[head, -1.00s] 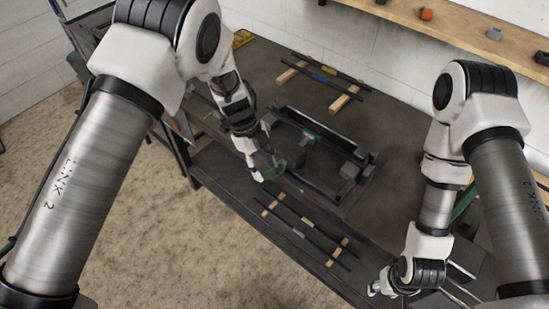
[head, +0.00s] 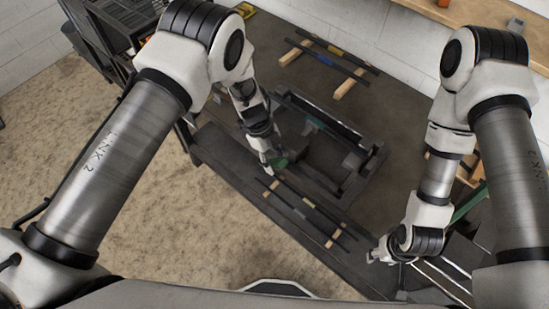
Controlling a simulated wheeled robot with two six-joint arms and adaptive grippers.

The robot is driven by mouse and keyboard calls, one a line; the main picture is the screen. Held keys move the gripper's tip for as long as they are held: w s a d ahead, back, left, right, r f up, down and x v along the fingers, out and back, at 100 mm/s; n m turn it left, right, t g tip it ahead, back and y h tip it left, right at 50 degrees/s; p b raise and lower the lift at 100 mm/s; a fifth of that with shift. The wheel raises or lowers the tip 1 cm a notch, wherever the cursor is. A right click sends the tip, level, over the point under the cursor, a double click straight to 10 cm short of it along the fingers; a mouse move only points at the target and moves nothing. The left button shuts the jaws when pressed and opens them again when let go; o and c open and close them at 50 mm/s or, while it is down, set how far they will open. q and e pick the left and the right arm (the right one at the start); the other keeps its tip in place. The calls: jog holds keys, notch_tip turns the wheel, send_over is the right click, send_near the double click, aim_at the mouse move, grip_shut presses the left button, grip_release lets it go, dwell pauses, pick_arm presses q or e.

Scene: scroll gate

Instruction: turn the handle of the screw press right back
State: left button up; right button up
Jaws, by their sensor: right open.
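A dark, low frame-like device (head: 345,127) lies on the workbench near the middle of the head view, and I take it to be the screw press. My right gripper (head: 373,258) is open and empty near the bench's front edge, to the right of and nearer than the device.
Dark rods on wooden strips (head: 333,242) lie in front of the device. More rods on wooden strips (head: 344,89) lie behind it. A wooden shelf (head: 475,25) is at the upper right. Metal rails (head: 440,283) and a green bar (head: 468,203) are near my right arm.

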pick_arm(q)
jog(key=shift+s+r, duration=0.2)
jog(key=shift+s, duration=0.05)
grip_shut()
jog(key=shift+w, duration=0.1)
jog(key=shift+f+b, duration=0.1)
jog(key=shift+b, duration=0.25)
jog(key=g+h+b, duration=0.1)
jog(key=h+b, duration=0.1)
jog(key=b, duration=0.3)
jog(key=shift+w+f, duration=0.1)
jog(key=shift+f, duration=0.1)
jog(key=g+h+b, duration=0.1)
jog(key=h+b, duration=0.1)
jog(key=b, duration=0.2)
jog(key=shift+a+g, duration=0.1)
jog(key=shift+g, duration=0.3)
jog(key=shift+r+g+h+b, duration=0.1)
jog(key=shift+g+h+b, duration=0.55)
jog(key=shift+b, duration=0.85)
jog(key=shift+o, duration=0.4)
grip_release()
